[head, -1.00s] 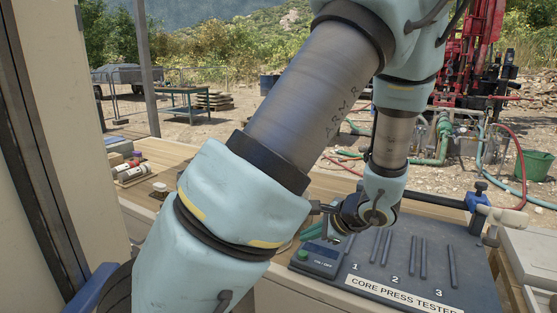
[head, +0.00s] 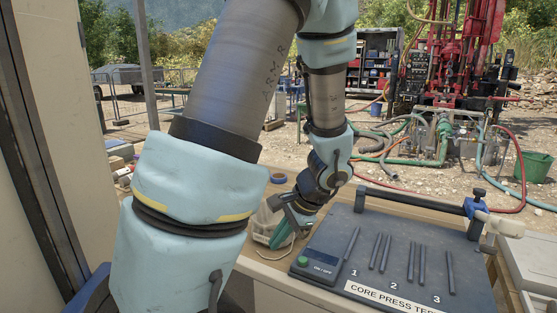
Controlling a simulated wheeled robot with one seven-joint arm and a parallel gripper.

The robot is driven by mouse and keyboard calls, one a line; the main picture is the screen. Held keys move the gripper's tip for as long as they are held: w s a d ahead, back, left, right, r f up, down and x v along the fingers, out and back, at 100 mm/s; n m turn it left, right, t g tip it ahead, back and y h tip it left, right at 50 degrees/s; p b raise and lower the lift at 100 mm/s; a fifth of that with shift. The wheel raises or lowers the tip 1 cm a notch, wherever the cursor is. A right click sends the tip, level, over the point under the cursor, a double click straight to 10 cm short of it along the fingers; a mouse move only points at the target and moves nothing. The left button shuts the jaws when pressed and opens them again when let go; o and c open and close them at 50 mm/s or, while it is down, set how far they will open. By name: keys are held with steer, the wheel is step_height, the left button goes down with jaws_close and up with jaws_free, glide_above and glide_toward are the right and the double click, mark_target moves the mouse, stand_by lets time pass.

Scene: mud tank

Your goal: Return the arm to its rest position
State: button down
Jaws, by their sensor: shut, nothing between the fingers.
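My arm crosses the middle of the head view, its light-blue shells and bare metal link bending over to the bench. My gripper (head: 287,213) is small and dark, pointing down and left at the left side of the core press tester. It appears shut and empty, above the bench and apart from the tester. Its fingertips are hard to make out against a teal item (head: 283,236) and a pale, clear-looking thing behind them.
The dark core press tester (head: 335,222) has a green button, dark bars and labels 1, 2, 3. A blue clamp (head: 476,208) stands at its right end. A blue ring (head: 278,178) lies on the wooden bench. A cream wall (head: 70,130) rises at left. A red drill rig (head: 455,75) stands outside.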

steer(key=s+a+r+n+h, duration=0.3)
steer(key=a+r+n+h, duration=0.2)
steer(key=n, duration=0.6)
steer(key=shift+s+a+g, duration=0.2)
steer(key=shift+a+g, duration=0.1)
steer(key=shift+a, duration=0.35)
steer(key=shift+r, duration=0.1)
